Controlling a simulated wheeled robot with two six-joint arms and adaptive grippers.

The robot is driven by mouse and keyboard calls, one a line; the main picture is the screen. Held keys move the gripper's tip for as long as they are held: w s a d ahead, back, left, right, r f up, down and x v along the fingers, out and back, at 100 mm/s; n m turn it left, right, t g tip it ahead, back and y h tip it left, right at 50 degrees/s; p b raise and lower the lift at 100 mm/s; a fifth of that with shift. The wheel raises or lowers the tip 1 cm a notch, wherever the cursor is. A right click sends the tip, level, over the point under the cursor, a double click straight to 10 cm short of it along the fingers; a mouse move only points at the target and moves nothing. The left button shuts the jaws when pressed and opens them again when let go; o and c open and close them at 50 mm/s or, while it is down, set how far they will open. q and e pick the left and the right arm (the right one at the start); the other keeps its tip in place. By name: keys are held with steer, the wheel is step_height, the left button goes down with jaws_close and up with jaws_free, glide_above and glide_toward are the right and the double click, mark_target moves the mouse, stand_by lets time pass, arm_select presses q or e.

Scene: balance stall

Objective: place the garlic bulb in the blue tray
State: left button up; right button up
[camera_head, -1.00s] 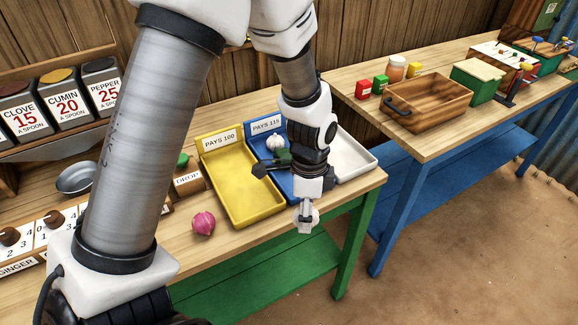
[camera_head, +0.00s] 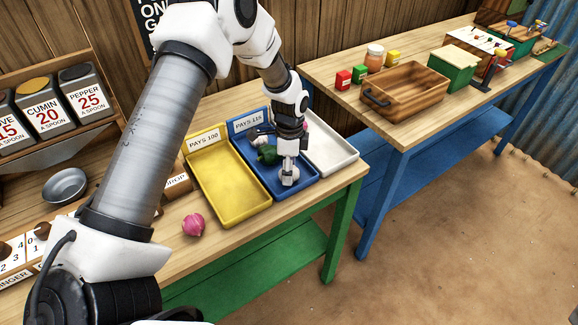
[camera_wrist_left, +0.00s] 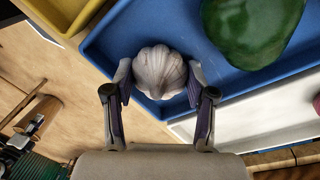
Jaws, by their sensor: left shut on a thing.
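The garlic bulb (camera_wrist_left: 160,72) is pale and ribbed, held between the two fingers of my left gripper (camera_wrist_left: 158,92) in the left wrist view. In the head view my left gripper (camera_head: 288,180) points down at the front part of the blue tray (camera_head: 300,182), with the garlic bulb mostly hidden by it. The bulb overlaps the tray's near end in the wrist view; I cannot tell whether it touches the tray. A green pepper (camera_head: 267,154) lies in the tray, also large in the wrist view (camera_wrist_left: 258,28). My right gripper is not in view.
The yellow tray (camera_head: 232,190) is empty, left of the blue one. The white tray (camera_head: 335,152) stands to the right, partly behind my arm. A pink onion (camera_head: 193,224) lies on the table front. A metal bowl (camera_head: 65,185) is at the left. A wooden crate (camera_head: 405,92) stands on the far table.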

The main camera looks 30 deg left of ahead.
arm_select(q)
steer(key=shift+f, duration=0.2)
steer(key=o, duration=0.9)
steer(key=shift+o, duration=0.2)
steer(key=shift+r, duration=0.1)
steer(key=shift+r, duration=0.2)
step_height(320, 180, up, 12)
steer(key=w+b, duration=0.1)
steer(key=b, duration=0.1)
steer(key=shift+w+a, duration=0.15)
steer(key=shift+a, duration=0.15)
steer(key=shift+f, duration=0.1)
